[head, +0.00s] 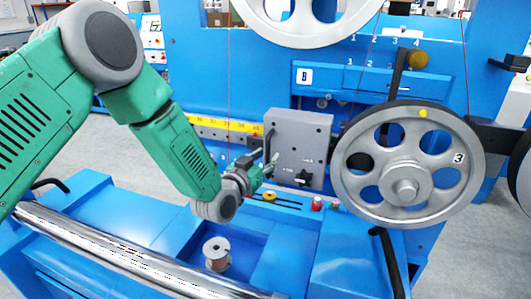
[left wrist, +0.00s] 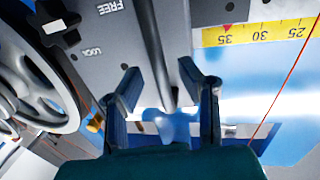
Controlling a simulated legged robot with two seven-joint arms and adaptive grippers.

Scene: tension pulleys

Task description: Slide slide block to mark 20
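The slide block (head: 298,148) is a grey plate with a black knob and a dark bar handle, standing at the right end of the yellow scale (head: 215,127). In the left wrist view the slide block (left wrist: 120,40) shows FREE and LOCK labels beside its black star knob (left wrist: 58,25). A red pointer stands by 35 on the scale (left wrist: 262,32). My left gripper (head: 266,165) is at the block's left side. In the left wrist view its fingers (left wrist: 166,88) are apart, with the bar handle (left wrist: 155,50) between them and gaps on both sides. My right gripper is not in view.
A large grey pulley wheel (head: 408,165) marked 3 stands right of the block. A wire spool (head: 216,253) sits in the blue tray below. A thin red wire (head: 229,80) crosses the scale.

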